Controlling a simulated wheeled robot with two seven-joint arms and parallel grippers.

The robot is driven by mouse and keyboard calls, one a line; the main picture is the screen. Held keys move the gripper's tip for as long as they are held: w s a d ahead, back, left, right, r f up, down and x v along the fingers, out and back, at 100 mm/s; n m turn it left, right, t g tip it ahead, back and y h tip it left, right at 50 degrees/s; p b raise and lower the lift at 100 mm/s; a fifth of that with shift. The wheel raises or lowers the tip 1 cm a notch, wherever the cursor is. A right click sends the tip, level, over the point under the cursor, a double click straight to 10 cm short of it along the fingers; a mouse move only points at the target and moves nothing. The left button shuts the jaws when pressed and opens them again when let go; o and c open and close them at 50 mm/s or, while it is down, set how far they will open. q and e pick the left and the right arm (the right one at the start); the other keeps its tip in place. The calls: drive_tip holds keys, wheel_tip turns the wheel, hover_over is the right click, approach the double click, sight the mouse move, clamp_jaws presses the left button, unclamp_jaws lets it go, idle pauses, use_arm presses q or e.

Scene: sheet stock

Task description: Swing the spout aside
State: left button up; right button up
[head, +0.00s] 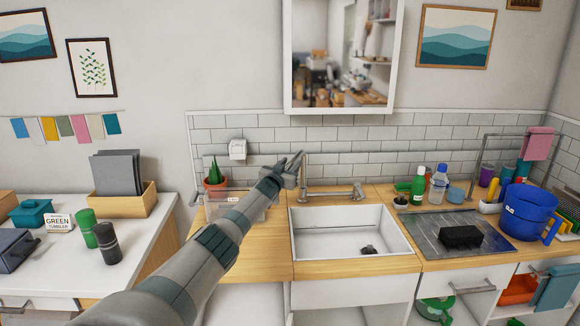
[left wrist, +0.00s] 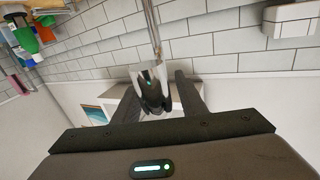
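The metal spout (head: 305,170) rises as a thin upright pipe behind the left end of the white sink. A lever and tap body (head: 345,191) lie along the sink's back edge. My left gripper (head: 292,166) is at the spout, just left of its pipe. In the left wrist view, the shiny spout end (left wrist: 151,84) sits between the two dark fingers of my left gripper (left wrist: 157,90). The fingers are apart, with a visible gap on the right side; contact on the left side is unclear. My right gripper is in no view.
The sink (head: 345,240) is empty but for a small dark thing at its bottom. A green bottle (head: 417,185), a clear bottle (head: 438,183) and a blue bucket (head: 527,215) stand to the right. A potted cactus (head: 215,175) stands behind my left arm.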

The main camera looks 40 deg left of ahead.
sight(287, 169)
use_arm(q)
drive_tip(key=shift+s+d+f, duration=0.1)
drive_tip(key=shift+s+f, duration=0.05)
drive_tip(key=shift+s+d+f, duration=0.15)
drive_tip(key=shift+s+d, duration=0.15)
drive_tip(key=shift+s, duration=0.1)
drive_tip(key=shift+v, duration=2.1)
drive_tip(key=b+v, duration=0.3)
drive_tip(key=v, duration=0.9)
drive_tip(key=shift+r+b, duration=0.2)
drive_tip(key=shift+b, duration=0.15)
drive_tip(key=shift+a+f, duration=0.1)
